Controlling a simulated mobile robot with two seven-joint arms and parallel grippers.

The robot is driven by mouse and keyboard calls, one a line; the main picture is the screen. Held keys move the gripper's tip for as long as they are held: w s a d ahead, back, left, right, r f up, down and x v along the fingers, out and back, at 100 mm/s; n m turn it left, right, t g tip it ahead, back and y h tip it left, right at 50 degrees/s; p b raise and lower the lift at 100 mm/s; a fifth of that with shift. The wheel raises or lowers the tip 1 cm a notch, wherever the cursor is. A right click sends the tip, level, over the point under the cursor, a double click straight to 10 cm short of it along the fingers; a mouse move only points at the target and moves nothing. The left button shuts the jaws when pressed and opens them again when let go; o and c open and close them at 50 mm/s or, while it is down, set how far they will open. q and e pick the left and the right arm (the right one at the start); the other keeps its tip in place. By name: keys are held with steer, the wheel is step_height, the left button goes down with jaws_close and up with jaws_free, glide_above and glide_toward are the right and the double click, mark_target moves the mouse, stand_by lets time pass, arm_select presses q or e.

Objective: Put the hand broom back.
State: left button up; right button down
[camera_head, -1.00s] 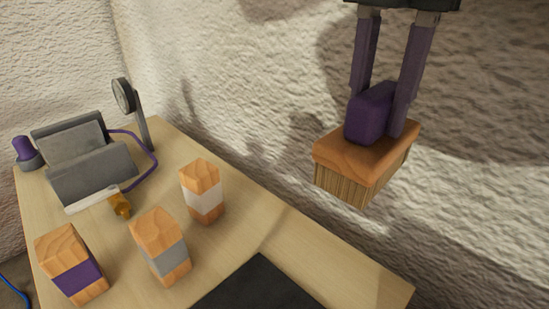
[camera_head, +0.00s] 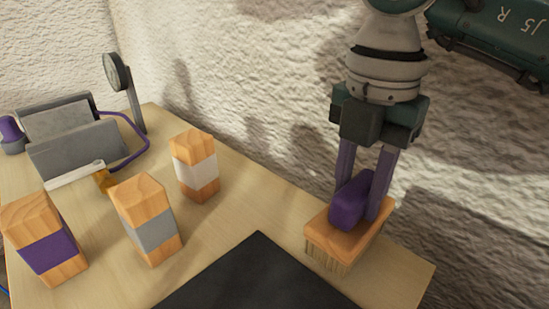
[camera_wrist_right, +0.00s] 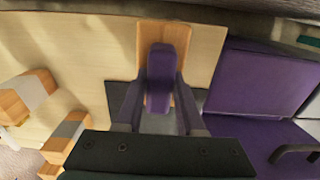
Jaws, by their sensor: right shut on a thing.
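The hand broom has a wooden block (camera_head: 322,222), pale bristles below it and a purple grip (camera_head: 349,201) on top. My right gripper (camera_head: 364,205) is shut on the purple grip, with one finger on each side. The broom is upright, bristles down, at the table's back right edge by the wall. I cannot tell for sure whether the bristles touch the table. In the right wrist view the wooden block (camera_wrist_right: 178,36) and purple grip (camera_wrist_right: 160,75) show between the fingers. My left gripper is not in view.
Wooden blocks with a white (camera_head: 197,174), a grey (camera_head: 154,232) and a purple band (camera_head: 48,253) stand on the table (camera_head: 225,215). A black mat (camera_head: 255,280) lies in front. A grey holder (camera_head: 75,150) and a round gauge (camera_head: 117,72) stand at the left. A purple chair (camera_wrist_right: 265,80) shows in the wrist view.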

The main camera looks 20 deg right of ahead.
steer(key=shift+f, duration=0.85)
steer(key=shift+f, duration=0.1)
steer(key=c, duration=0.5)
jaws_free()
steer(key=shift+r, duration=0.35)
step_height(320, 180, up, 11)
steer(key=p, duration=0.4)
steer(key=shift+r, duration=0.25)
